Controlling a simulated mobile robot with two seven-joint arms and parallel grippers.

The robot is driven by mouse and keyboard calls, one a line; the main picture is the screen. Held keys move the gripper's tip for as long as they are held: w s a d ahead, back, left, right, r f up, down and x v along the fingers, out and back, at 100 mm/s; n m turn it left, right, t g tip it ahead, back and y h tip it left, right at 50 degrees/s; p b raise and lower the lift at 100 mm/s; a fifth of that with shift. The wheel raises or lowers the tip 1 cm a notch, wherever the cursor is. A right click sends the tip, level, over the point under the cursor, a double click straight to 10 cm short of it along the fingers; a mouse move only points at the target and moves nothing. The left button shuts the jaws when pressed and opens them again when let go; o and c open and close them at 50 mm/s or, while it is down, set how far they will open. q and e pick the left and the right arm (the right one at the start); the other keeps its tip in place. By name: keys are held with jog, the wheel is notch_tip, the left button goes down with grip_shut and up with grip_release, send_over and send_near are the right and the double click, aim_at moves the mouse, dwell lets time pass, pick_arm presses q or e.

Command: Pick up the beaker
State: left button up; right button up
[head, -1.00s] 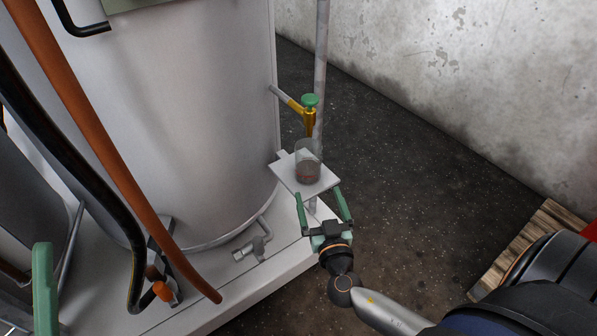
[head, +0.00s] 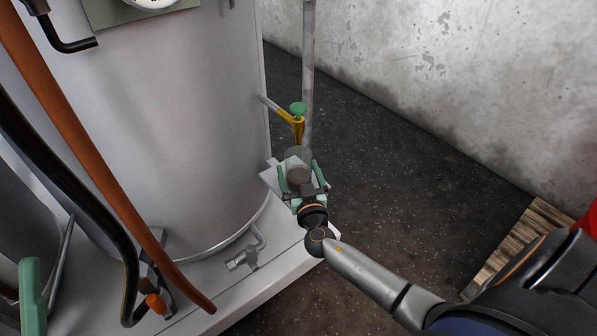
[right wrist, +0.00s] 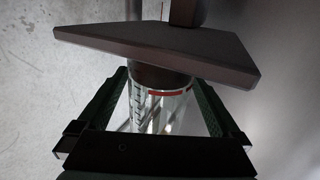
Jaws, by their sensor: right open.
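The clear glass beaker (head: 298,156) stands on a small light plate (head: 268,174) beside the large metal drum, under the yellow tap. Something dark shows in its lower part. In the right wrist view the beaker (right wrist: 160,108) has dark markings and a red band, and the plate (right wrist: 160,47) appears above it. My right gripper (head: 299,167) is open with its green fingers on either side of the beaker; in the wrist view small gaps seem to show beside the glass. A green finger of my left gripper (head: 31,295) shows at the lower left edge; the rest is hidden.
The yellow tap with a green knob (head: 298,110) is just above and behind the beaker, next to a vertical pipe (head: 308,70). The drum (head: 180,130) is close on the left, with hoses in front. Open floor lies to the right, with a wooden pallet (head: 520,245) beyond.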

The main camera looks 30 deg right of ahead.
jog(key=c, duration=1.2)
jog(key=shift+o, duration=0.2)
jog(key=shift+r, duration=0.1)
